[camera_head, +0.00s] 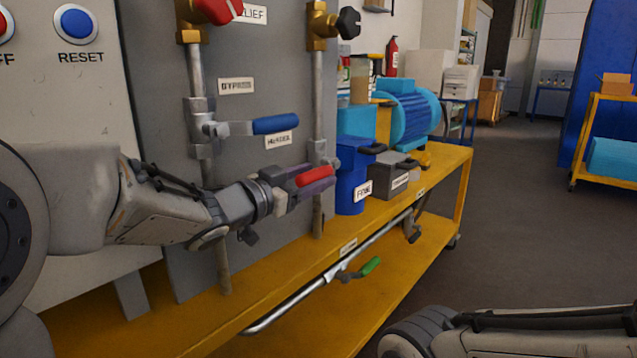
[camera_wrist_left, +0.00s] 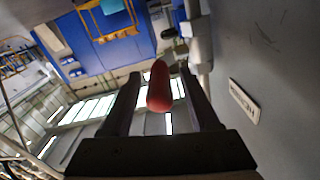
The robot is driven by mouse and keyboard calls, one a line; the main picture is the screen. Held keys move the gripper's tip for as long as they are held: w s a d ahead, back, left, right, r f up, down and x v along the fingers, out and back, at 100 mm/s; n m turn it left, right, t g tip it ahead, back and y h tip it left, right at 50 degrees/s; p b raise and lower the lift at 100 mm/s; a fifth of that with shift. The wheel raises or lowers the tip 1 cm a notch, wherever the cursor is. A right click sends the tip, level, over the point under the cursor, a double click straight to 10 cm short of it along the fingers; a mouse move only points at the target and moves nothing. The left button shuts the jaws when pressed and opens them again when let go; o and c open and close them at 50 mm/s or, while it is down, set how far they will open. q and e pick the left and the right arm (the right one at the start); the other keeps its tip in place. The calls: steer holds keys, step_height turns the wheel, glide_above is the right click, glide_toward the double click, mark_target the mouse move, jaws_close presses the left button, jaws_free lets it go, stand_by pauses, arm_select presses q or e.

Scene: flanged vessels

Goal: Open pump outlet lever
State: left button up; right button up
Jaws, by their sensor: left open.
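A lever with a red handle (camera_head: 312,176) is on the right-hand vertical pipe of the grey panel. My left gripper (camera_head: 322,180) is at this handle, open, with its fingers on either side of it. In the left wrist view the red handle (camera_wrist_left: 159,87) lies between the two open fingers (camera_wrist_left: 160,76), and gaps show on both sides. The gripper partly hides the lever's base in the head view. A label (camera_wrist_left: 244,101) beside the pipe is not readable. My right gripper is out of view.
A blue-handled lever (camera_head: 275,124) is on the left pipe, close above my left wrist. A green-handled lever (camera_head: 371,266) is on the low horizontal pipe. A blue container (camera_head: 350,170) and grey box (camera_head: 398,180) stand on the yellow bench (camera_head: 455,165) right of the gripper.

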arm_select(q)
steer(key=shift+w+d, duration=0.25)
steer(key=shift+w, duration=0.05)
jaws_close()
stand_by(1.3)
